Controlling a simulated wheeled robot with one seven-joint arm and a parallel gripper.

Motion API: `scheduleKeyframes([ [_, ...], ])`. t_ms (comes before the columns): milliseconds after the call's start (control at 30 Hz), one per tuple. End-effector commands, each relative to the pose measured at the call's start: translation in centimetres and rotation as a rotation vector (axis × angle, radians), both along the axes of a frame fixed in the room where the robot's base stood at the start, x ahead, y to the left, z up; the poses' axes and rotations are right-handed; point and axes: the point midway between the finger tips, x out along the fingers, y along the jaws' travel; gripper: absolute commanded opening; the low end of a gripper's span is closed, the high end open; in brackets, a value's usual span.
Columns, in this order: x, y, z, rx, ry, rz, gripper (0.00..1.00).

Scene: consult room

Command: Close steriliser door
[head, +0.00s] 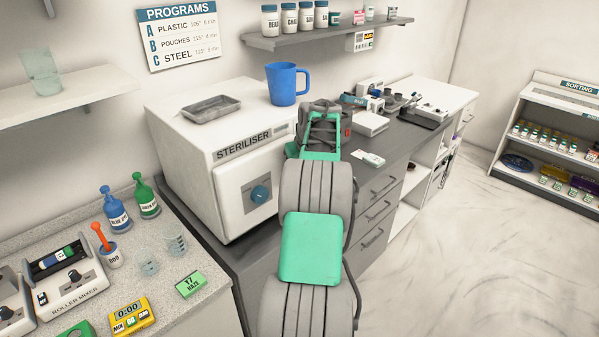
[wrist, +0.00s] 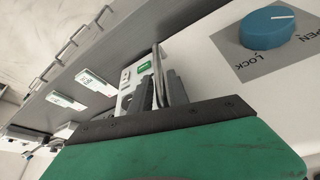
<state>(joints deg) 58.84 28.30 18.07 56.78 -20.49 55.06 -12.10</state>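The steriliser (head: 180,150) is a white box on the grey counter, left of my arm in the head view. Its white door (head: 228,212) faces front and looks about flush with the body; its right edge is hidden behind my arm. A blue knob (head: 260,194) sits on a grey plate on the door. The knob (wrist: 275,27) shows at the upper right of the wrist view, its white mark on the side towards OPEN.
A grey tray (head: 211,109) and blue mug (head: 287,84) stand on top of the steriliser. White devices (head: 370,123) and a flat card (head: 367,158) lie on the counter to the right. Bottles (head: 147,197) and a roller mixer (head: 70,285) fill the left bench. Floor at right is clear.

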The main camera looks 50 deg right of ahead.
Motion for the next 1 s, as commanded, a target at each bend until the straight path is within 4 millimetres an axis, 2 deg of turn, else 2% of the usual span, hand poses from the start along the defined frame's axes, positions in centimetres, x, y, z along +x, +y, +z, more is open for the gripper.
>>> scheduleKeyframes([
  [100,0.0,0.2,-0.3,0.005,0.003,0.002,0.33],
  [367,-0.2,0.2,-0.1,0.006,0.005,0.002,0.33],
  [467,-0.8,0.3,1.2,0.003,0.003,0.001,0.33],
  [700,-2.5,1.1,5.7,0.003,0.002,-0.002,0.33],
  [833,-2.9,1.3,6.9,0.004,0.002,-0.001,0.33],
  [1000,-2.9,1.4,7.0,0.005,0.003,-0.001,0.33],
])
